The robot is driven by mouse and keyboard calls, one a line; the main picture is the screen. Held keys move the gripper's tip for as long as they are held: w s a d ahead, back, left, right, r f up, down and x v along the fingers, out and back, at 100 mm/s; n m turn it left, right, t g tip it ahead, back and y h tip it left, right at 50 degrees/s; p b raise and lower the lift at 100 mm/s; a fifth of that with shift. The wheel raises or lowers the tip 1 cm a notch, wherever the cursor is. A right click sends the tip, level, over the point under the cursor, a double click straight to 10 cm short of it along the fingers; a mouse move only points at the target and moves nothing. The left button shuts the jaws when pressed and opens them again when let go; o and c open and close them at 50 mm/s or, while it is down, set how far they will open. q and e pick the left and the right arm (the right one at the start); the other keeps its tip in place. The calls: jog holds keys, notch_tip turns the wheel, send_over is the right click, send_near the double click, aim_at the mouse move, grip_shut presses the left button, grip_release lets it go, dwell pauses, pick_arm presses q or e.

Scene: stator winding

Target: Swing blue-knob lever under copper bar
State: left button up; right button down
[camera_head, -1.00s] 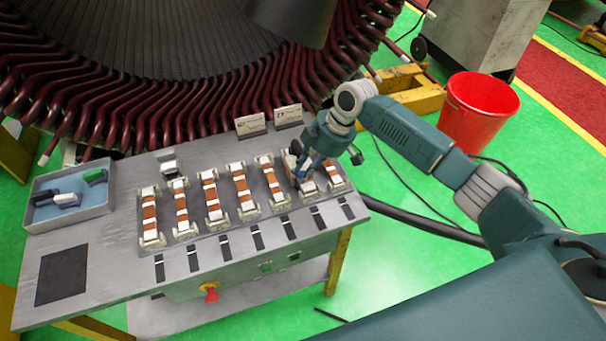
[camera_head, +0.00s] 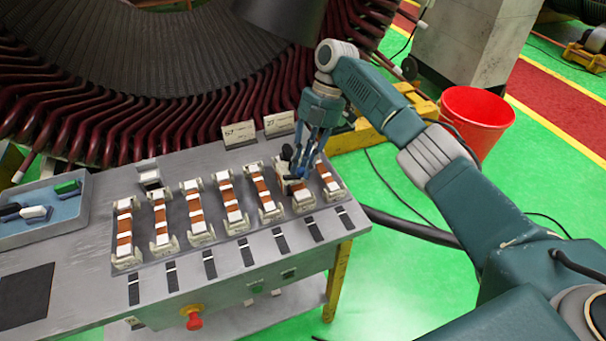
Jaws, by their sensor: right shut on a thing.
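Several copper bars, each in a pale holder, lie in a row on the grey bench; one is the copper bar (camera_head: 265,190) just left of my right gripper. My right gripper (camera_head: 299,172) points down over the far end of the second holder (camera_head: 304,201) from the right. It is shut on a small part, mostly hidden by its fingers. A dark and pale piece (camera_head: 287,155) shows beside the fingers. I cannot make out a blue knob or tell whether the lever is under the bar. My left gripper is not in view.
A tray (camera_head: 42,232) with black, white and green pieces stands at the left. Two label cards (camera_head: 279,123) stand behind the row. The large stator (camera_head: 100,60) is behind the bench. A red bucket (camera_head: 478,118) stands on the floor at right.

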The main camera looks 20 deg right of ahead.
jog(key=shift+w+n+b, duration=0.2)
jog(key=shift+n+b, duration=0.3)
jog(key=c, duration=1.6)
grip_release()
jog(key=shift+r, duration=0.1)
jog(key=v, duration=0.7)
jog(key=shift+r, duration=0.25)
